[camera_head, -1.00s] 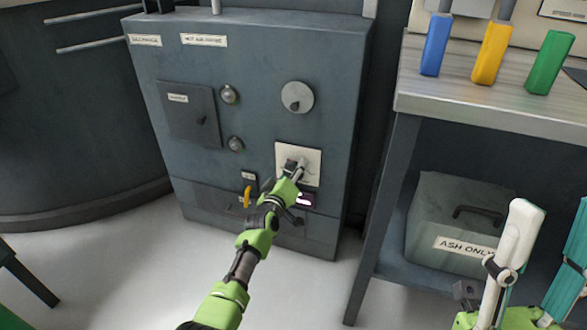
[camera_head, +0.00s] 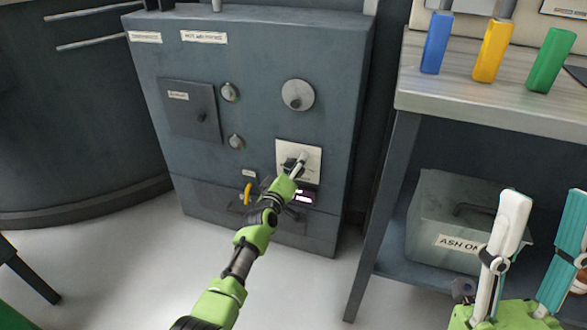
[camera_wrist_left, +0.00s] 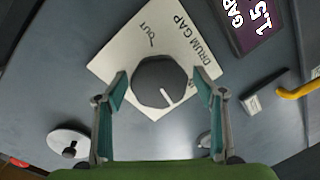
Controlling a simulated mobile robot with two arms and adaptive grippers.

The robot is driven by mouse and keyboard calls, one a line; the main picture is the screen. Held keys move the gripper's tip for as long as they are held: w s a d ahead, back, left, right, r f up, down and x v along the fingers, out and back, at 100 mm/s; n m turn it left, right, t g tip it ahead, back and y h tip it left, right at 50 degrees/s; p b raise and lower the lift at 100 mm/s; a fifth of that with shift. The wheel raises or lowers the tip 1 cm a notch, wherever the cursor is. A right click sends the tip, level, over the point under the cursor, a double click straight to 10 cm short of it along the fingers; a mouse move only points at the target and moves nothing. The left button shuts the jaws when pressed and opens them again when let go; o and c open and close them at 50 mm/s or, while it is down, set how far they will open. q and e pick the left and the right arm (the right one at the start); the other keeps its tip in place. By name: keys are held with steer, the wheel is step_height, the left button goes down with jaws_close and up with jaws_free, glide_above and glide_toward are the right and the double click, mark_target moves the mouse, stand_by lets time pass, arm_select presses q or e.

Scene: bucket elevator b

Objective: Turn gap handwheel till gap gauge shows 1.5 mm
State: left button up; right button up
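The gap handwheel is a dark round knob (camera_wrist_left: 160,82) with a white pointer line, on a white plate (camera_wrist_left: 118,50) lettered DRUM GAP and OUT. The plate also shows on the grey cabinet in the head view (camera_head: 313,151). The gap gauge is a dark display (camera_wrist_left: 252,22) with pale digits that look like 1.5, partly cut off by the frame edge. My left gripper (camera_wrist_left: 159,76) has one finger on each side of the knob. A narrow gap shows at the left finger; contact at the right is unclear. My right gripper (camera_head: 535,250) is open and empty.
A yellow lever (camera_head: 247,194) sits left of the gauge. Another round dial (camera_head: 297,95) is above the plate. A workbench (camera_head: 490,100) with blue, yellow and green blocks stands at the right, over a grey ash box (camera_head: 430,205).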

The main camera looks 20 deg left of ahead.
arm_select(q)
steer(key=shift+s+d, duration=0.1)
steer(key=shift+s, duration=0.25)
steer(key=s+r, duration=0.1)
steer(key=s, duration=1)
steer(key=shift+s+a+r, duration=0.15)
steer(key=shift+a, duration=0.05)
